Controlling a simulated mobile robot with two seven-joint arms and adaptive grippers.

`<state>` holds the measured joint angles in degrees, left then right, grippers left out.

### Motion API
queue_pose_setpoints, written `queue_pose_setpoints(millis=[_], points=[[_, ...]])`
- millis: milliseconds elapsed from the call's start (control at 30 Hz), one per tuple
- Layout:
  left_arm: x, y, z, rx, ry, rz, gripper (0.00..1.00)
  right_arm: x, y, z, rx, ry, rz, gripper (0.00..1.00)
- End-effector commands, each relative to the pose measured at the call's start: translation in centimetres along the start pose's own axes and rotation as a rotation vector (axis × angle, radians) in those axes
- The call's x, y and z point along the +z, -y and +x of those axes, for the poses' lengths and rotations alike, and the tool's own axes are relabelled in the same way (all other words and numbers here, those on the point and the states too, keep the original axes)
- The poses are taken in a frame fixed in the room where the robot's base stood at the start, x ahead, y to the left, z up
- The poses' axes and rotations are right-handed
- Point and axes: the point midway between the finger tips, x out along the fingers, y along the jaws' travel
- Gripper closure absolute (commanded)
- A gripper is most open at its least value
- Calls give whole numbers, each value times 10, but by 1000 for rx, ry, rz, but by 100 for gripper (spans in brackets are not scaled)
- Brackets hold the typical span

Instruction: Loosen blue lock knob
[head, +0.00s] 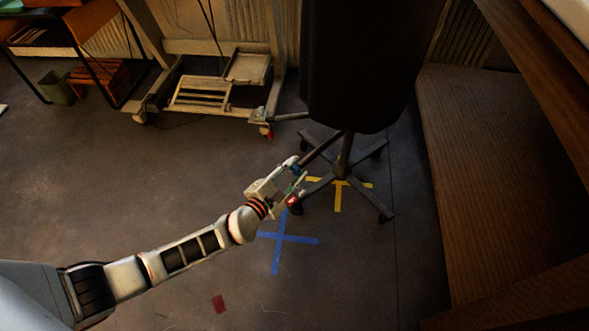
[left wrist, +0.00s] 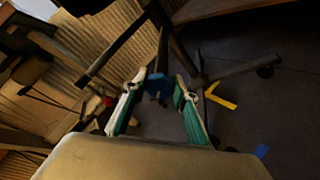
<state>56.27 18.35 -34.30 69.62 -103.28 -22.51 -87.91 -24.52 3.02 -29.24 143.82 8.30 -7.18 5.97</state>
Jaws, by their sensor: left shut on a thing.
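The blue lock knob (left wrist: 157,82) sits between the fingertips of my left gripper (left wrist: 160,87) in the left wrist view. The gripper is shut on it, with one finger on each side. In the head view my left gripper (head: 297,173) is beside the dark stand (head: 345,155), and the fingers mostly hide the knob. The stand has a central post, star-shaped legs on casters, and a large dark body (head: 365,65) on top. My right gripper is in neither view.
A blue tape cross (head: 282,240) and yellow tape (head: 338,197) mark the floor. A pale wheeled frame (head: 205,95) stands behind, with a red-wheeled caster near the stand. A wooden bench (head: 490,170) bounds the right side. Floor at left is mostly clear.

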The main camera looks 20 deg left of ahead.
Motion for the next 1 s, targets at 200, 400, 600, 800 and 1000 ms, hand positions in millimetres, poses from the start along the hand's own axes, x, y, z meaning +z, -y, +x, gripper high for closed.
queue_pose_setpoints(millis=[200, 400, 600, 800, 1000], points=[[-2, 1, -1, -53, -1, -199, 94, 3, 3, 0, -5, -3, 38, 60], [-2, 1, -1, -101, -1, -382, 94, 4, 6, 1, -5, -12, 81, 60], [-1, 0, 0, -147, 0, -563, 94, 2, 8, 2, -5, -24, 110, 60], [-1, -1, 0, -191, 0, -733, 94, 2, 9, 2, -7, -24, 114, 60], [-1, -1, 0, -235, 0, -900, 94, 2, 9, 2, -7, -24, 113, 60]])
